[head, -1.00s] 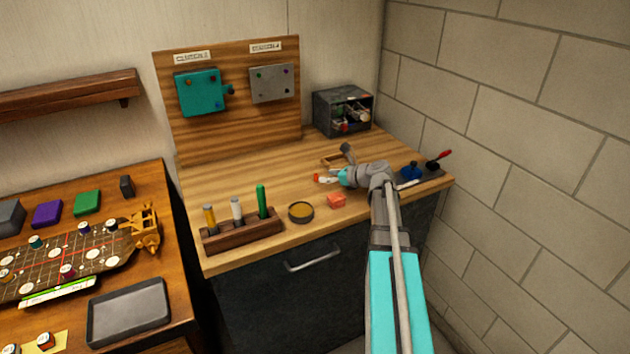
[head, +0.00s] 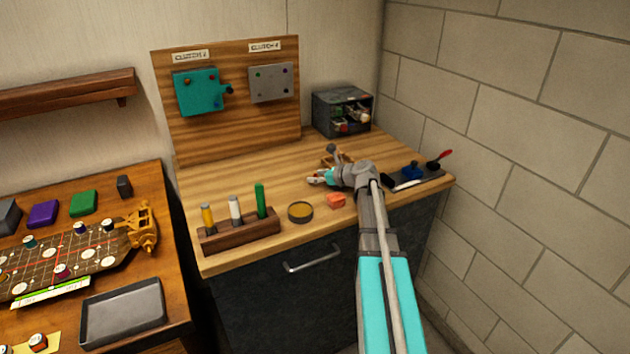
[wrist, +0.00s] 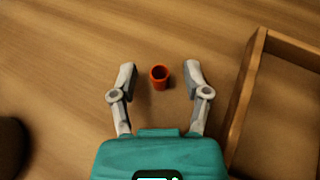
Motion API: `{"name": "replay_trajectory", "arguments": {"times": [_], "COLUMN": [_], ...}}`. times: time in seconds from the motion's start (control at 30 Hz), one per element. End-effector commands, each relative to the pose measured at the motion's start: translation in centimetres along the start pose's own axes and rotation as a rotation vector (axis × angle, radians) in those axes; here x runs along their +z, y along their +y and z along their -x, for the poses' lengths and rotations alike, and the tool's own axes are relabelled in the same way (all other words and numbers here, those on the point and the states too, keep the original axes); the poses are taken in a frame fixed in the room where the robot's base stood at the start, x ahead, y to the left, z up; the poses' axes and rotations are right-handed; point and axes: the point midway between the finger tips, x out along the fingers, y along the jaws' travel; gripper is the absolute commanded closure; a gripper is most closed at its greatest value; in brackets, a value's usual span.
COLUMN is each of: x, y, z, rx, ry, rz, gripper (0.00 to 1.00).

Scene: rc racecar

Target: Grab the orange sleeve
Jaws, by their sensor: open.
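The orange sleeve (wrist: 159,82) is a small hollow cylinder standing upright on the wooden worktop in the wrist view. My gripper (wrist: 159,74) is open, with one grey finger on each side of the sleeve. The sleeve lies between the fingertips with a gap on both sides, so neither finger touches it. In the head view my gripper (head: 316,180) is low over the worktop, and its fingers largely hide the sleeve there.
A wooden tray (wrist: 244,110) lies close right of my gripper in the wrist view. In the head view, an orange-red block (head: 336,201) and a round tin (head: 300,212) are near the front edge. A wooden rack (head: 240,233) holds three tubes. A dark bin (head: 342,111) stands behind.

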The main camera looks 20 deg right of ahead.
Motion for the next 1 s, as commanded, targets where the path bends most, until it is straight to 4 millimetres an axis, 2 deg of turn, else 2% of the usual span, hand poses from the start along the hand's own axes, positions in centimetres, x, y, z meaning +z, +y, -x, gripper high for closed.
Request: {"name": "replay_trajectory", "arguments": {"times": [0.47,0.77,1.0], "x": [0.04,0.06,0.06], "y": [0.08,0.14,0.13], "z": [-0.02,-0.06,-0.05], "rx": [0.001,0.002,0.001], "ry": [0.000,0.000,0.000], "rz": [0.000,0.001,0.000], "gripper": [0.39,0.91,0.93]}}
